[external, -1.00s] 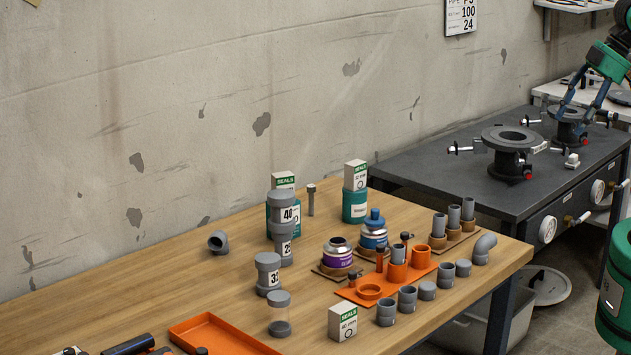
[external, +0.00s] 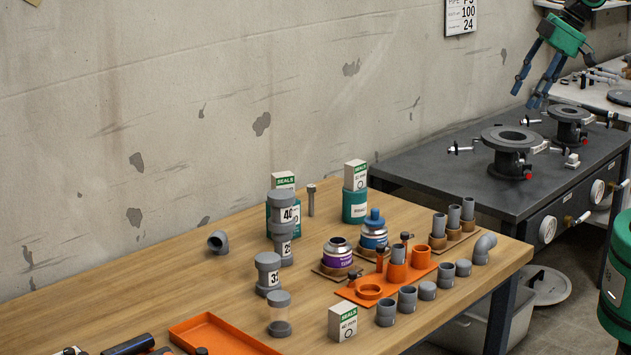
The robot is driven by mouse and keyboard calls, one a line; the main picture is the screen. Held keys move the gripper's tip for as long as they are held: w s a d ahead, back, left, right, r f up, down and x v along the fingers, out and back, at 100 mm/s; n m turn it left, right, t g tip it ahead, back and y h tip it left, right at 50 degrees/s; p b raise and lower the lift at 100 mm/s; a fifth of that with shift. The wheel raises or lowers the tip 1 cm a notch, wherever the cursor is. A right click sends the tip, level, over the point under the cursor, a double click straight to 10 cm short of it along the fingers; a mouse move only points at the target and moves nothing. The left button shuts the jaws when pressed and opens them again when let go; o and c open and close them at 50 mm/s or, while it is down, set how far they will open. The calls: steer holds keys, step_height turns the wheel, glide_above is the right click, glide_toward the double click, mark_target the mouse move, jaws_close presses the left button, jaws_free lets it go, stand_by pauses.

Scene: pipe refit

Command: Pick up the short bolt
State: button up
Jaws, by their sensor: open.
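My gripper (external: 526,99) is open and empty, high at the upper right of the external view. Its two blue fingers point down and left, apart from each other, in front of the wall above the far side of the dark bench. Several small bolts (external: 601,75) lie on the white shelf bench behind it to the right. Bolt-like pieces with dark ends also stick out beside the near black flange (external: 508,140) and the far black flange (external: 570,115). At this size I cannot tell which one is the short bolt.
The wooden table (external: 140,265) holds grey pipe fittings, cans, seal boxes and an orange tray (external: 210,330). The left part of the dark bench top is clear.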

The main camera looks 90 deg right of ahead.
steer(key=w+d+r+m+p, duration=0.1)
steer(key=w+d+p, duration=0.45)
steer(key=w, duration=1.05)
steer(key=m+g+h+p, duration=0.1)
steer(key=m+h+p, duration=0.15)
steer(key=p, duration=0.55)
glide_above(312, 186)
steer(key=s+a, duration=0.2)
steer(key=s, duration=0.2)
step_height(312, 186, down, 27)
steer(key=shift+r+m+y, duration=0.15)
steer(key=shift+m+y, duration=0.2)
steer(key=shift+y, duration=0.1)
steer(key=shift+x, duration=4.25)
steer(key=shift+s+f, duration=0.2)
